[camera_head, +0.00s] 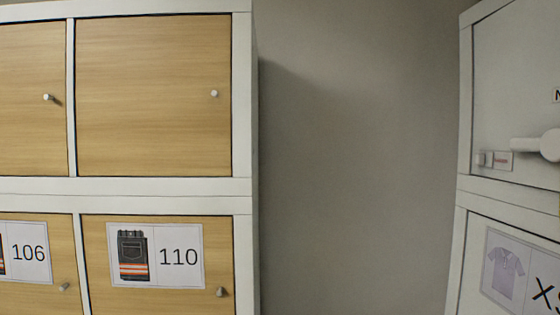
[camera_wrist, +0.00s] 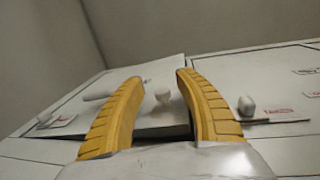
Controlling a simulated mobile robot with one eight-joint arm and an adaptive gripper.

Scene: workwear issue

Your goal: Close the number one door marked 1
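No door marked 1 can be read in either view. My gripper (camera_wrist: 153,82) shows in the wrist view, with its two yellow ridged fingers apart. White door fronts (camera_wrist: 285,75) with small white knobs lie beyond the fingers. One white knob (camera_wrist: 163,96) appears between the fingers, apart from both as far as I can see. Another knob (camera_wrist: 246,106) is just right of the right finger. A dark gap (camera_wrist: 165,132) runs between white panels below the middle knob. Which door it belongs to is unclear. My gripper is not seen in the head view.
In the head view, a cabinet with wooden doors (camera_head: 155,60) stands left, with labels 106 (camera_head: 28,253) and 110 (camera_head: 178,257). A white cabinet (camera_head: 465,130) stands right, with a shirt label (camera_head: 510,270) reading XS, partly cut off. Bare grey wall (camera_head: 350,150) lies between them.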

